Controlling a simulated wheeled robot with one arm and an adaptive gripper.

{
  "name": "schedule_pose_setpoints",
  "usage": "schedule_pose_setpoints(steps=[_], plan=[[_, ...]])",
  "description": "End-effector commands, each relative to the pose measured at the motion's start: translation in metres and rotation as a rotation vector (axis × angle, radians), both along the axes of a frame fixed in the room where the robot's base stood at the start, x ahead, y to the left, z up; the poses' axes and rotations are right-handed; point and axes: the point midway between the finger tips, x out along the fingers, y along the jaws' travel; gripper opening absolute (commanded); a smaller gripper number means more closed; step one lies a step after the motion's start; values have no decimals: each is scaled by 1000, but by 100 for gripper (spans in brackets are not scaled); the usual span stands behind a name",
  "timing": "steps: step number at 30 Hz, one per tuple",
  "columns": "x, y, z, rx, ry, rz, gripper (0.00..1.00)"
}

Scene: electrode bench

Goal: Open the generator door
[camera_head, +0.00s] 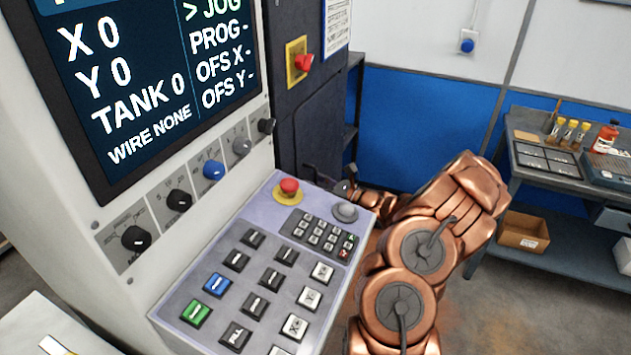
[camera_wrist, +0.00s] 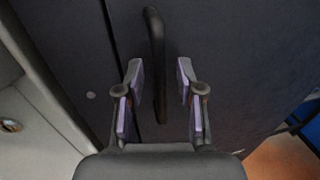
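The generator door is a dark grey panel (camera_wrist: 222,50) of a tall cabinet, which stands behind the control console in the head view (camera_head: 318,115). It looks shut. A long black bar handle (camera_wrist: 154,30) runs up and down on it. My gripper (camera_wrist: 160,78) is open and faces the door, with one finger on each side of the handle in the wrist view. Neither finger visibly touches the handle, and I cannot tell how deep they reach around it. In the head view my gripper (camera_head: 328,182) is small, dark and partly hidden behind the console.
The console keypad (camera_head: 270,275) and screen (camera_head: 150,70) fill the left, close to my arm. A red rotary switch (camera_head: 304,62) sits on the cabinet above my gripper. A workbench (camera_head: 560,185) with bottles stands right. Floor between is clear.

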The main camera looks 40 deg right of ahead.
Motion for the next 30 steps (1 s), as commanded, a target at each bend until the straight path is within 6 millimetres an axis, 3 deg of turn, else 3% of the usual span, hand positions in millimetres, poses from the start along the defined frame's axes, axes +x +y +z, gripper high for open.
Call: schedule_pose_setpoints(steps=[6, 16, 30], plan=[[0, 0, 0, 0, 0, 0, 35], [0, 0, 0, 0, 0, 0, 1], [0, 0, 0, 0, -1, 0, 0]])
